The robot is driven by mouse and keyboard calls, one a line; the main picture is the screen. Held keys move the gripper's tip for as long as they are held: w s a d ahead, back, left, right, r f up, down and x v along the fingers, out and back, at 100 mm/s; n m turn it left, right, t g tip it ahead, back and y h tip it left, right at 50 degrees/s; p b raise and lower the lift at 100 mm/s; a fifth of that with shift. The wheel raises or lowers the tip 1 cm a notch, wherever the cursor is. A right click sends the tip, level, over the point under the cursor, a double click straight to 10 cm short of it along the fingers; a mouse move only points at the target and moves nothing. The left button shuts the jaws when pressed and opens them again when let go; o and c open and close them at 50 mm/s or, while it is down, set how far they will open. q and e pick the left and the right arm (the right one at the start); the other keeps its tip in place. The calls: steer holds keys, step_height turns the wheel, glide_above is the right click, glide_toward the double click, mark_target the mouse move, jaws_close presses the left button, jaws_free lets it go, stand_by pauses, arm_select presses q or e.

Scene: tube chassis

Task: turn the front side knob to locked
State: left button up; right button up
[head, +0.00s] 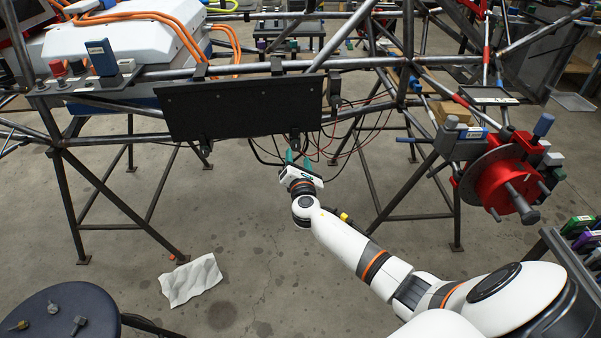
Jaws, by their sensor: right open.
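A long black panel (240,103) hangs on the front tubes of the chassis. Two small dark knobs sit at its lower edge: a left knob (207,148) and a right knob (295,144). No label shows which one is the front side knob, and their turn positions are too small to read. My right gripper (297,158), with teal fingers, points up at the right knob from just below. It is open, with its fingertips close to the knob; whether they touch it I cannot tell. My left gripper is out of view.
Thin black and red cables (345,135) hang just right of my right gripper. A red brake disc assembly (498,180) stands at the right. A dark round stool (60,312) with small parts and a white cloth (192,281) are at lower left. Open floor lies below the panel.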

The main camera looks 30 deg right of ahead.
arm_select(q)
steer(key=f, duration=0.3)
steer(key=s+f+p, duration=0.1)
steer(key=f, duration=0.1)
arm_select(e)
steer(key=v, duration=0.8)
